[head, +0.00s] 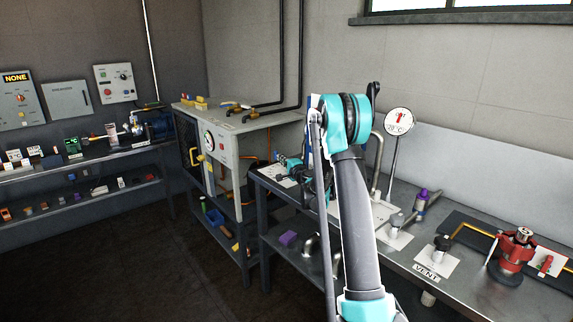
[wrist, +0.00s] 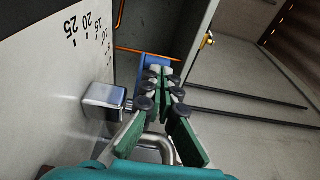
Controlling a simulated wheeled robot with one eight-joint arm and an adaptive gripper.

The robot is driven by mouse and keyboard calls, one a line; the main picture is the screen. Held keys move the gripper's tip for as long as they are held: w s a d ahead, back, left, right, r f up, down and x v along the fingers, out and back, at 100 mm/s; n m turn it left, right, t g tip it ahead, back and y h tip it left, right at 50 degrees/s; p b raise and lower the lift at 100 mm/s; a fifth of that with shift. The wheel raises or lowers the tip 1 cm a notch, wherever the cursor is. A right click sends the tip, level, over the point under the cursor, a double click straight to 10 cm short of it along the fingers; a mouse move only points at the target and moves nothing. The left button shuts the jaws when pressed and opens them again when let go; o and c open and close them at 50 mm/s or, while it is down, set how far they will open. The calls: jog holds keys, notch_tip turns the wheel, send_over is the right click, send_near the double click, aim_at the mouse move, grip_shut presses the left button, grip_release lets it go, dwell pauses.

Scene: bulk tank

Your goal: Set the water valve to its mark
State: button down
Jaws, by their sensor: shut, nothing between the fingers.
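In the wrist view a white scale plate (wrist: 50,75) is at the left, with the numbers 25, 20, 15, 10 and possibly 5 along its edge. A square chrome knob (wrist: 104,99) on a short stem stands at this plate; I take it for the water valve. I cannot make out a set mark or a pointer. My gripper (wrist: 166,78) is shut and empty, its green-padded fingers just right of the knob and apart from it. A bent metal pipe (wrist: 158,142) shows behind the fingers. In the head view my arm hides the fingers and the valve.
In the head view a round thermometer dial (head: 398,122) stands behind the bench. Right of my arm are a vent valve (head: 441,243), a purple-topped fitting (head: 421,201) and a red device (head: 514,250). A grey cabinet (head: 247,150) stands left. Open floor lies at lower left.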

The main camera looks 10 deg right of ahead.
jog(key=shift+x, duration=0.95)
jog(key=shift+w+a+m+t+h, duration=0.2)
jog(key=shift+w+m+t+h, duration=0.15)
jog(key=shift+m+h, duration=0.55)
jog(key=shift+w+a+m+h, duration=0.1)
jog(key=shift+w+m+h, duration=0.25)
jog(key=shift+h, duration=0.45)
jog(key=shift+w+a+m+h, duration=0.1)
jog(key=shift+m+h, duration=0.35)
jog(key=shift+h, duration=0.35)
jog(key=shift+w+m+h, duration=0.25)
jog(key=shift+m+h, duration=0.15)
jog(key=shift+h, duration=0.4)
jog(key=m+h, duration=0.1)
jog(key=h, duration=0.1)
jog(key=w+m+h, duration=0.1)
jog(key=m+h, duration=0.1)
jog(key=shift+w+d+h, duration=0.15)
jog(key=shift+w+h, duration=0.05)
jog(key=shift+h, duration=0.1)
jog(key=shift+w+d+h, duration=0.1)
jog(key=shift+w+h, duration=0.05)
jog(key=shift+h, duration=0.15)
jog(key=shift+w, duration=0.25)
jog(key=shift+d, duration=0.1)
